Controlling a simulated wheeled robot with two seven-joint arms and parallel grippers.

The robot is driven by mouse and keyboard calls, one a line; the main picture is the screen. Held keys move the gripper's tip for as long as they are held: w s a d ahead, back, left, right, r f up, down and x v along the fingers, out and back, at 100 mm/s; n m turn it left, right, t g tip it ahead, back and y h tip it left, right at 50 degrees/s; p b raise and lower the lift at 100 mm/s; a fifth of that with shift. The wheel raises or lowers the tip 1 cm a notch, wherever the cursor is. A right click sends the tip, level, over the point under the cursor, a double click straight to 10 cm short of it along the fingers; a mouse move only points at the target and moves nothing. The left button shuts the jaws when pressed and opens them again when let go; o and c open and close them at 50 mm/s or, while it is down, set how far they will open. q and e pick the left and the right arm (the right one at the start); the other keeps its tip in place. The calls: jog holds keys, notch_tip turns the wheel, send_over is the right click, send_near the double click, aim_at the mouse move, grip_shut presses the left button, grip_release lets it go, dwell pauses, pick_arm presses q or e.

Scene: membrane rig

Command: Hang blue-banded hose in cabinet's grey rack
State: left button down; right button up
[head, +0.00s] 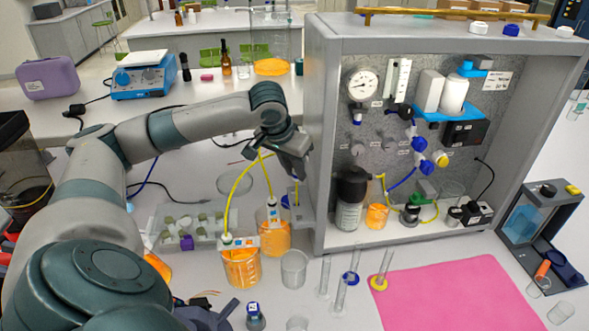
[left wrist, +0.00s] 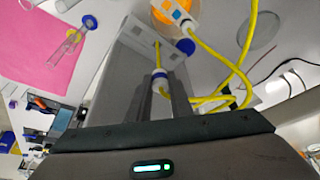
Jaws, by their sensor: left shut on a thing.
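My left gripper (head: 293,172) is beside the cabinet's left wall, pointing down. In the left wrist view its fingers (left wrist: 163,98) are shut on the white, blue-banded end (left wrist: 159,82) of a yellow hose (left wrist: 225,70). The fingers hide this end in the head view, where yellow hose (head: 240,180) loops from the gripper down to the beakers. A grey rack (head: 301,212) is low at the cabinet's left side, just below the gripper. A pale plate (left wrist: 143,38) with a blue part shows beyond the fingertips. Whether the hose end touches the rack, I cannot tell. My right gripper is out of view.
Orange-filled beakers (head: 241,268) with white hose fittings stand left of the grey cabinet (head: 317,150). An empty beaker (head: 294,268) and several glass tubes stand in front. A pink mat (head: 460,298) lies at the front right.

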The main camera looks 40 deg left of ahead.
aim_at(296, 200)
pick_arm(q)
jog(key=shift+f, duration=0.2)
jog(key=shift+f, duration=0.9)
notch_tip(296, 200, down, 7)
jog(key=b, duration=0.7)
dwell(0.5)
jog(key=shift+f, duration=0.15)
dwell(0.9)
jog(key=c, duration=1.5)
grip_release()
